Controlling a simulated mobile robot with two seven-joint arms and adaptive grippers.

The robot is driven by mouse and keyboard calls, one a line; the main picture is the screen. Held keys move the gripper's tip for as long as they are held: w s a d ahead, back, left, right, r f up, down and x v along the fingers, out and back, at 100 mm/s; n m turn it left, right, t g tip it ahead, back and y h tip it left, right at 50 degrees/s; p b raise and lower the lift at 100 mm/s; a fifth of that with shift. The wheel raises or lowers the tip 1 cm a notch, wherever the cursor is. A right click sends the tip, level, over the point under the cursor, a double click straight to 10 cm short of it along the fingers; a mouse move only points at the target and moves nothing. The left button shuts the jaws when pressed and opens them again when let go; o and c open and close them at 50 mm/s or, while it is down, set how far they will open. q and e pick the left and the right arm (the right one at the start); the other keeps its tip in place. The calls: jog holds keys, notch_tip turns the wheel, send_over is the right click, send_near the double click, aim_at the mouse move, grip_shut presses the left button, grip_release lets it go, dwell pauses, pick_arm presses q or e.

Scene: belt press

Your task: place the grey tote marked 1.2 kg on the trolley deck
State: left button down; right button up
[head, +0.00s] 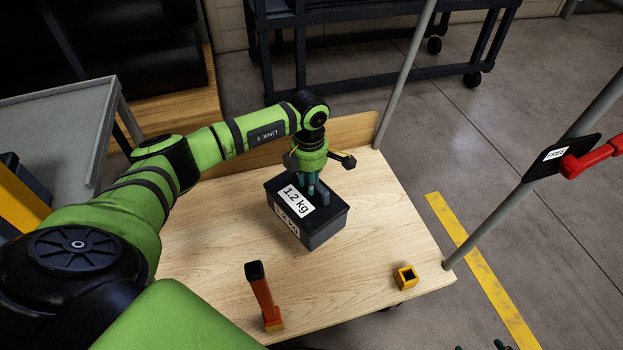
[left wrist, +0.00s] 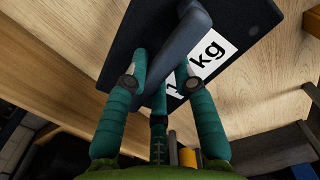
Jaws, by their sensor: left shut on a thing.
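The dark grey tote (head: 325,222), with white 1.2 kg labels on its lid and side, is over the middle of the pale wooden deck (head: 385,215). It looks upright; I cannot tell whether its base touches the wood. My left gripper (head: 312,190) is above the tote with its teal fingers down, shut on the lid's handle. In the left wrist view the grey handle (left wrist: 186,42) lies between the fingers, and one finger partly covers the label. Teal tips of my right gripper (head: 484,347) barely show at the bottom edge, so its state is unclear.
An orange and black upright piece (head: 266,298) and a small yellow socket (head: 405,277) are at the deck's near side. Grey posts rise at its right edge; one bears a red lever (head: 590,157) and FREE plate. A dark cart (head: 380,80) stands behind. Bare deck surrounds the tote.

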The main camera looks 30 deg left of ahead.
pick_arm(q)
notch_tip(320, 180, down, 3)
jog(key=shift+w+r+b, duration=0.1)
jog(key=shift+r+b, duration=0.1)
jog(key=shift+b, duration=0.15)
jog(key=shift+f, duration=0.1)
pick_arm(e)
jog(key=w+a+r+t+y, duration=0.1)
jog(key=w+a+r+t, duration=0.1)
jog(key=w+r+t, duration=0.1)
jog(key=shift+w+r, duration=0.45)
jog(key=shift+w, duration=0.15)
jog(key=shift+w+a+r, duration=0.1)
jog(key=shift+a, duration=0.05)
pick_arm(q)
jog(key=c, duration=1.2)
grip_release()
jog(key=shift+f, duration=0.25)
jog(key=shift+c, duration=0.2)
jog(key=shift+o, duration=1.1)
jog(key=shift+r, duration=0.1)
